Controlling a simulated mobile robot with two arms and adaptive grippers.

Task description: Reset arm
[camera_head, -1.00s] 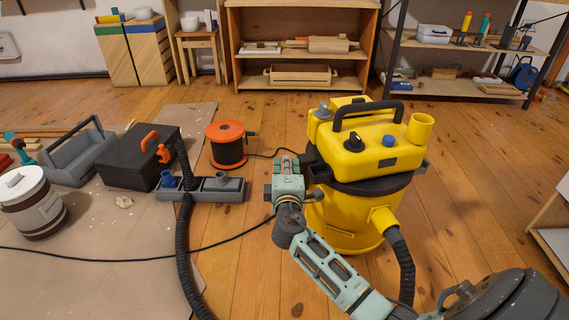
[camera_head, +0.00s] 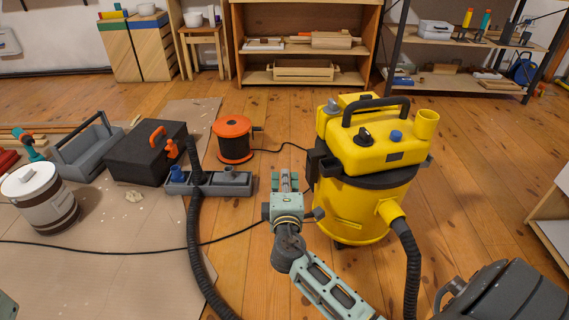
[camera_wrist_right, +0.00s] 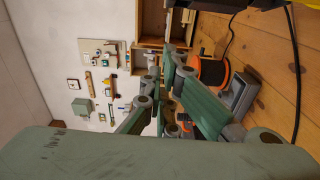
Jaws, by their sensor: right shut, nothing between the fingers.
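My right gripper (camera_head: 286,182) is in the middle of the head view, on a green arm that comes in from the lower right. It is shut and empty, just left of the yellow vacuum cleaner (camera_head: 366,205) and above the wooden floor. In the right wrist view the gripper fingers (camera_wrist_right: 165,105) come together with nothing between them. My left gripper is not in view.
An orange cable reel (camera_head: 232,140), a black toolbox (camera_head: 146,155), a grey tool tray (camera_head: 222,184) and a white bucket (camera_head: 42,200) stand to the left. A black hose (camera_head: 194,245) runs down the floor. Shelves (camera_head: 306,45) stand at the back.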

